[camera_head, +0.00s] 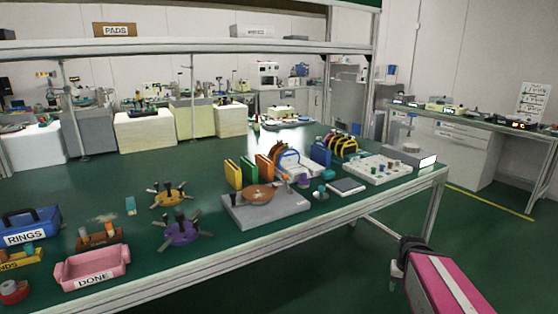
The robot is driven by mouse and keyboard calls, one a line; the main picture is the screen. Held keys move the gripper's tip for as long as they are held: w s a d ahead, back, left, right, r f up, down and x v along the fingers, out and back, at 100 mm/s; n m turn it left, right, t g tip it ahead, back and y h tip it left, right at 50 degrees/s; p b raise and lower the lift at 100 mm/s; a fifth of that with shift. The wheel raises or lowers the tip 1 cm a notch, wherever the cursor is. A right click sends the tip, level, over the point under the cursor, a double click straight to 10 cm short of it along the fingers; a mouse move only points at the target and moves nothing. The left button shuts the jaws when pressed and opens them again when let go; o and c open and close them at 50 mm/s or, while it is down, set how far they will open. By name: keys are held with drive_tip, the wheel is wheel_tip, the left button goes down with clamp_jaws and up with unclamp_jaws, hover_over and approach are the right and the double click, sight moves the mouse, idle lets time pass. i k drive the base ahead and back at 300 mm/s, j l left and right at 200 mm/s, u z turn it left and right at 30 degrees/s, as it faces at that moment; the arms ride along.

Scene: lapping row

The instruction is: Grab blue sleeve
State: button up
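A blue upright sleeve (320,154) stands on the green-topped bench, right of the middle. It is beside a blue-and-white arched holder and left of a row of yellow arched pieces. My arm is at the lower right, off the bench's front edge. What looks like my gripper (396,275) is a small pale and dark part at the arm's end. It is well apart from the blue sleeve, nearer to me. Its fingers are too small to make out.
Orange and yellow sleeves (264,167) stand left of the blue one. A grey plate (275,215) with a brown dish lies in front. A metal shelf spans above the bench.

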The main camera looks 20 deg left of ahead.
sight(322, 157)
drive_tip(key=u, duration=0.7)
